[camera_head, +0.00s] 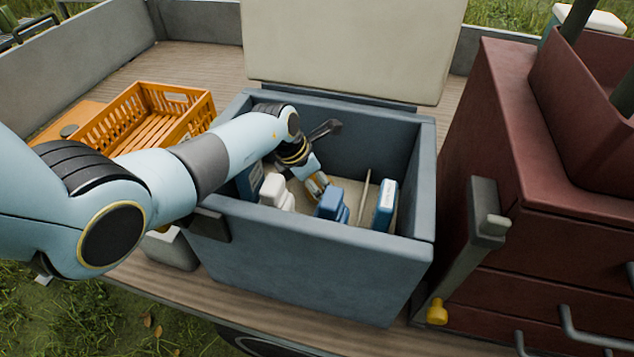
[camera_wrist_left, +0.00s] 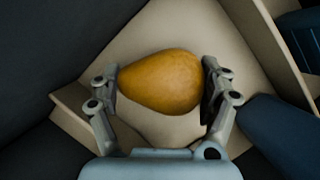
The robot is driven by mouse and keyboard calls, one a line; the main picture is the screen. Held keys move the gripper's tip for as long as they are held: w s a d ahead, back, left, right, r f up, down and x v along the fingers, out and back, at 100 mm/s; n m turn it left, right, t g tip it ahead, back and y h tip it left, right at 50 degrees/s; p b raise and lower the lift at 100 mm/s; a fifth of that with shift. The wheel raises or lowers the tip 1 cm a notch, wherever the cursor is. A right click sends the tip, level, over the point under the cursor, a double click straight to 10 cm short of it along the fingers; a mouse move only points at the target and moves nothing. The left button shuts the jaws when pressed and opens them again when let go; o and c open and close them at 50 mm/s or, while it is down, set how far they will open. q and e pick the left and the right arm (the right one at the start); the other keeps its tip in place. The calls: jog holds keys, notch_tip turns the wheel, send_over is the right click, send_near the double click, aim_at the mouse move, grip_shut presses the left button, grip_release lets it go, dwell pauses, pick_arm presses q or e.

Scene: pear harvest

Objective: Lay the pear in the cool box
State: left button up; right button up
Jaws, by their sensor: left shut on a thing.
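The pear (camera_wrist_left: 160,80) is yellow-orange and lies sideways between the two fingers of my left gripper (camera_wrist_left: 161,84), which is shut on it. In the head view my left gripper (camera_head: 318,187) reaches down inside the open blue-grey cool box (camera_head: 310,262), and the pear is mostly hidden there. The wrist view shows the pale inside floor of the box (camera_wrist_left: 195,25) behind the pear. I cannot tell whether the pear touches the floor. My right gripper does not show.
Inside the box stand a white item (camera_head: 276,192), a blue item (camera_head: 331,203), a blue-and-white pack (camera_head: 386,205) and a thin divider (camera_head: 364,195). The raised lid (camera_head: 350,45) is behind. An orange crate (camera_head: 205,105) is at left, a red drawer cabinet (camera_head: 540,200) at right.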

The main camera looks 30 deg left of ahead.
pick_arm(q)
jog(key=o, duration=1.3)
jog(key=shift+c, duration=0.2)
jog(key=shift+r+p, duration=0.3)
jog(key=p+v, duration=0.2)
jog(key=v, duration=0.9)
jog(key=shift+r, duration=0.3)
jog(key=shift+s, duration=0.15)
